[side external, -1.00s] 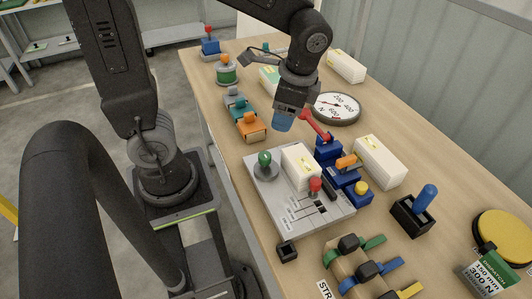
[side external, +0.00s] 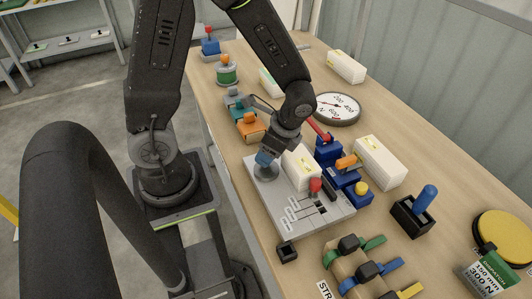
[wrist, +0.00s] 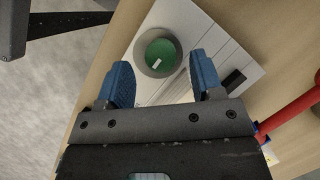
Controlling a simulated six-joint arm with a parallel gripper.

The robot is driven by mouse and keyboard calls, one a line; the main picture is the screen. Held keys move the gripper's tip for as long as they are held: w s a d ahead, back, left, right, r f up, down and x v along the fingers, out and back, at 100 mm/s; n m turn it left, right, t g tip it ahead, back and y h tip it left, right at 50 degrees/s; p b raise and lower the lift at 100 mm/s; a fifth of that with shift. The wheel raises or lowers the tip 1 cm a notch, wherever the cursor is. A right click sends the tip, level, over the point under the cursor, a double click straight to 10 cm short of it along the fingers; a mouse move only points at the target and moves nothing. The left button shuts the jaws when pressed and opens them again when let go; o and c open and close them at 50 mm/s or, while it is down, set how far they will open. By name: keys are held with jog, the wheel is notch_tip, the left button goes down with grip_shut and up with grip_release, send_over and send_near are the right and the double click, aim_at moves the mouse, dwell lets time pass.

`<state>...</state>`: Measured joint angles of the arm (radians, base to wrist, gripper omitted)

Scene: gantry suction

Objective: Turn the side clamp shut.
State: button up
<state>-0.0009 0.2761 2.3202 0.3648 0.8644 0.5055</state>
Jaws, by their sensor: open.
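A grey plate (side external: 290,218) on the bench carries a round grey dial with a green knob, a white block (side external: 303,178) and a red knob (side external: 315,186). My gripper (side external: 265,158) is low over the dial and hides the green knob in the side view. In the wrist view the green knob (wrist: 160,54) lies just ahead of my open blue fingers, roughly midway between them. I cannot tell whether they touch it. Blue clamp bodies (side external: 327,150) with a red lever (side external: 321,132) and an orange handle (side external: 347,162) stand along the plate's far right edge.
A white box (side external: 380,162) and a black holder with a blue handle (side external: 414,216) stand to the right. A dial gauge (side external: 337,108) lies behind. An orange block (side external: 250,127) sits left of my gripper. Coloured levers (side external: 365,270) are in front.

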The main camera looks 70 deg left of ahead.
jog(key=shift+x, duration=1.1)
jog(key=c, duration=0.9)
